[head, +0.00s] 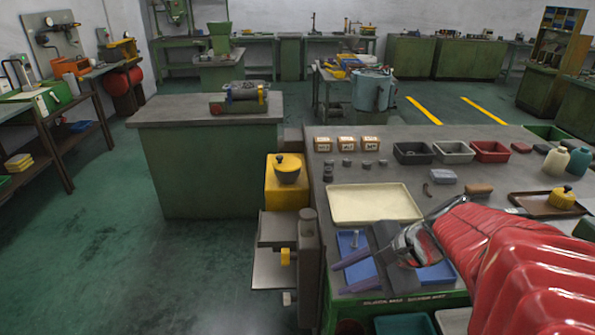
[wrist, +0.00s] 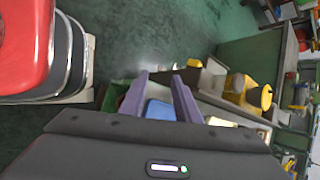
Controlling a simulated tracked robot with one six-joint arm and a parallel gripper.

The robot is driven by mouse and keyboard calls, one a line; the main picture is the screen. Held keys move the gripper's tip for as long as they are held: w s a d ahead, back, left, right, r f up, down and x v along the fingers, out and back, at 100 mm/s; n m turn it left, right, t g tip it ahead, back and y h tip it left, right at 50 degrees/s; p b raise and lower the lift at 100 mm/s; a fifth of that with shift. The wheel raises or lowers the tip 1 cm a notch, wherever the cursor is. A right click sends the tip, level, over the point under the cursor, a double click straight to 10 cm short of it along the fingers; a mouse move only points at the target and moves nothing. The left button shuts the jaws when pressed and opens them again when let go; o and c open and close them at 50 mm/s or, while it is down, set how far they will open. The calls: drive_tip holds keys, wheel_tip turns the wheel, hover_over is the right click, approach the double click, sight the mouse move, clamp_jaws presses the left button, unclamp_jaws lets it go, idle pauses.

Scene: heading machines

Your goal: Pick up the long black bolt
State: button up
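My gripper (head: 339,278) reaches in from the right over the front of the workbench, its two purple fingers apart with nothing between them. In the wrist view my gripper (wrist: 160,76) also shows open, with the blue tray (wrist: 160,109) between and beyond the fingers. In the head view the blue tray (head: 344,242) is partly hidden by my gripper. A small greyish bolt-like piece (head: 354,240) appears in its back part. Several small dark pieces stand farther back, including a dark cylinder (head: 328,175). I cannot tell which piece is the long black bolt.
A cream tray (head: 375,217) lies just behind the blue tray. Black (head: 412,161), grey (head: 454,159) and red (head: 490,159) bins stand at the back. A yellow machine part (head: 287,190) and a vise-like block (head: 309,240) line the bench's left edge.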

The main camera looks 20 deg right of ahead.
drive_tip(key=s+d+m+t+h, duration=0.1)
drive_tip(key=d+m+t+h, duration=0.2)
drive_tip(key=d+m+t, duration=0.4)
drive_tip(key=d+m, duration=0.9)
drive_tip(key=d, duration=0.7)
drive_tip(key=shift+s+d+m+t, duration=0.3)
drive_tip(key=shift+d+t, duration=0.1)
drive_tip(key=shift+w+f, duration=0.1)
drive_tip(key=shift+f, duration=0.05)
drive_tip(key=shift+x, duration=4.2)
drive_tip(key=shift+w+a, duration=0.1)
drive_tip(key=shift+x, duration=2.55)
